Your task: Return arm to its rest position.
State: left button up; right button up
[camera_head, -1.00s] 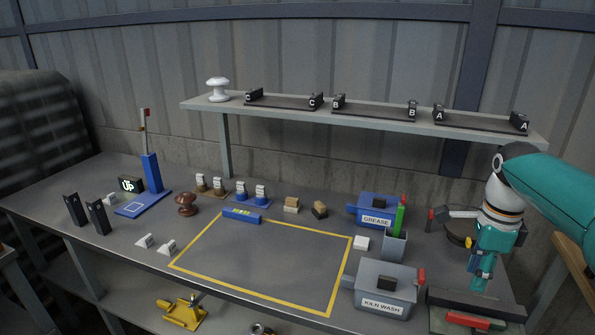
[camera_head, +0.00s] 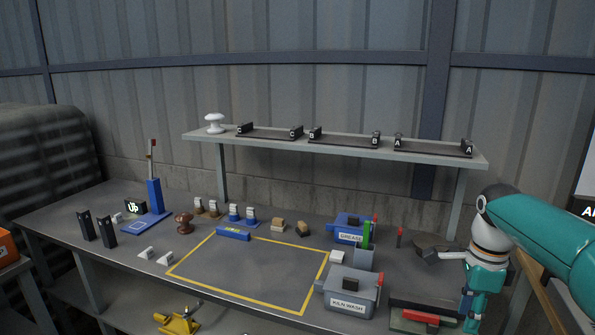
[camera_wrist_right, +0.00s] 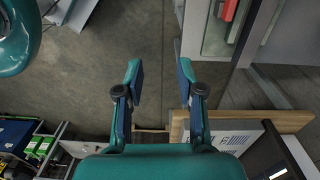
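My right arm (camera_head: 545,240) comes in from the right edge of the head view. My right gripper (camera_head: 471,312) hangs pointing down at the bench's right end, beside the dark tray with a red block. In the right wrist view my right gripper (camera_wrist_right: 160,80) has its two fingers spread apart, with nothing between them and grey floor beyond. My left arm and left gripper are not in view.
Close to the right gripper are a red block (camera_head: 420,317), the grey KILN WASH box (camera_head: 347,292) and the blue GREASE box (camera_head: 351,230). A shelf (camera_head: 345,148) stands behind. In the wrist view, a wooden-edged board (camera_wrist_right: 255,122) is near the fingers.

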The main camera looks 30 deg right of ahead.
jog(key=w+a+f+n+g+y+p, duration=0.2)
jog(key=w+a+f+n+g+p, duration=0.15)
jog(key=a+f, duration=0.9)
jog(key=s+a+f+n+y+p, duration=0.1)
jog(key=s+a+f+n, duration=0.35)
jog(key=a+f, duration=0.3)
jog(key=s+a+f+n+y+p, duration=0.1)
jog(key=s+a+f+n, duration=0.4)
jog(key=a, duration=0.4)
jog(key=s+a+f+n, duration=0.3)
jog(key=a+f+n, duration=0.3)
jog(key=a+f, duration=0.25)
jog(key=w+n+t, duration=0.1)
jog(key=n, duration=0.1)
jog(key=w+n+t, duration=0.1)
jog(key=w+t, duration=0.1)
jog(key=w+f+n+t, duration=0.1)
jog(key=w+n, duration=0.1)
jog(key=shift+w+n, duration=0.1)
jog(key=shift+n, duration=0.2)
jog(key=shift+d, duration=0.1)
